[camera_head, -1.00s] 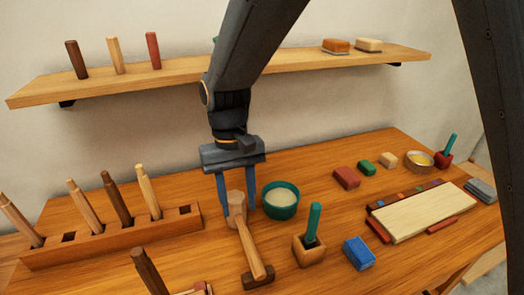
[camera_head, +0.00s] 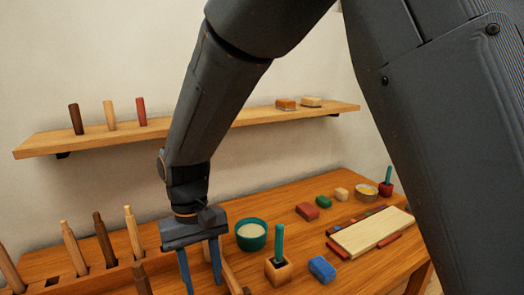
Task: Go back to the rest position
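My gripper (camera_head: 202,284) hangs from my arm over the front of the wooden bench (camera_head: 205,226), pointing down. Its two blue-grey fingers are spread apart, with no object visible between them.
A rack with upright tools (camera_head: 104,238) stands left of my gripper. A green bowl (camera_head: 251,236), a wooden block holding a green-handled tool (camera_head: 279,270) and a blue block (camera_head: 322,268) stand to the right. A shelf (camera_head: 225,131) runs along the wall behind.

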